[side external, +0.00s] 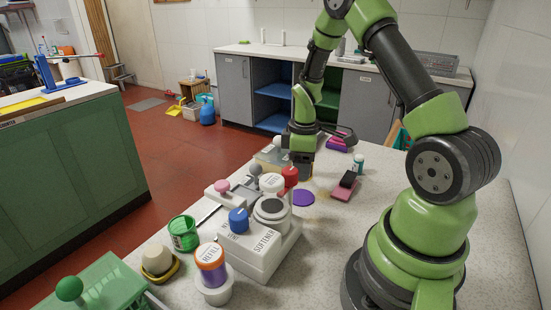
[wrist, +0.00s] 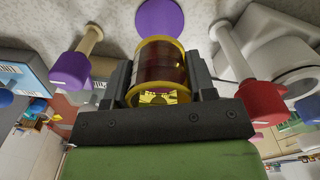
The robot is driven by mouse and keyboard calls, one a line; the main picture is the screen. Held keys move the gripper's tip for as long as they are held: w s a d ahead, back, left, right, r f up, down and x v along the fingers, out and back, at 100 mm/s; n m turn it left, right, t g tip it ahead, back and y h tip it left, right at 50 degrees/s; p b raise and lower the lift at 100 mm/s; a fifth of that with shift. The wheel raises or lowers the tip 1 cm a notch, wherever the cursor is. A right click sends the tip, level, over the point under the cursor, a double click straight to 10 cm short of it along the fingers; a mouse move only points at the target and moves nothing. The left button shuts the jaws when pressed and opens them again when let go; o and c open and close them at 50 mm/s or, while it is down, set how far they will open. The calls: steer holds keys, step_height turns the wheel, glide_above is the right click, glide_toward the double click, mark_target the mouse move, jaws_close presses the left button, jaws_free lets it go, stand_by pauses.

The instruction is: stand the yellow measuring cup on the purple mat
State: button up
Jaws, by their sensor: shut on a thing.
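The yellow measuring cup (wrist: 161,47) is between the two fingers of my gripper (wrist: 160,70) in the wrist view. It has yellow rims and a dark reddish, see-through wall. My gripper is shut on it. The round purple mat (wrist: 160,16) shows past the cup, partly hidden by it. In the side view the purple mat (side external: 303,198) lies bare on the counter, and my gripper (side external: 299,172) is above and behind it, apart from it. The cup is mostly hidden there.
A white softener dispenser (side external: 262,250) with a blue knob (side external: 238,220) stands in front of the mat. A red-topped handle (side external: 290,178) is close to my gripper. A pink block with a black piece (side external: 345,187) lies right of the mat.

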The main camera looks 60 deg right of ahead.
mark_target(301, 197)
steer(key=shift+s+f, duration=0.2)
steer(key=shift+f, duration=2.8)
steer(key=o, duration=1)
